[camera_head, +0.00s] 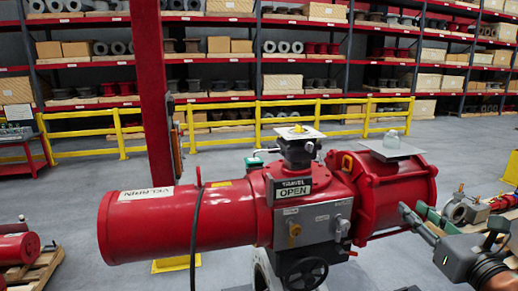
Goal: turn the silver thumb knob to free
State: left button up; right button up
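A red valve actuator (225,215) lies across the middle, with a grey control box (305,222) on its front. A small silver knob (342,227) sticks out near the box's right edge, and its exact turn is too small to read. The sign above the box reads "TRAVEL OPEN" (293,188). My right gripper (404,211) comes in from the lower right. Its grey tip is to the right of the silver knob and appears apart from it. Its finger opening is unclear. My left gripper is not in view.
A black handwheel (306,273) is below the box. A black cable (195,225) hangs in front of the red cylinder. A clear object (391,139) sits on a plate (392,151) at the right. A red post (153,90), yellow rails (225,124) and shelves stand behind.

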aim_at(309, 147)
jog(key=u, duration=0.35)
jog(key=i, duration=1)
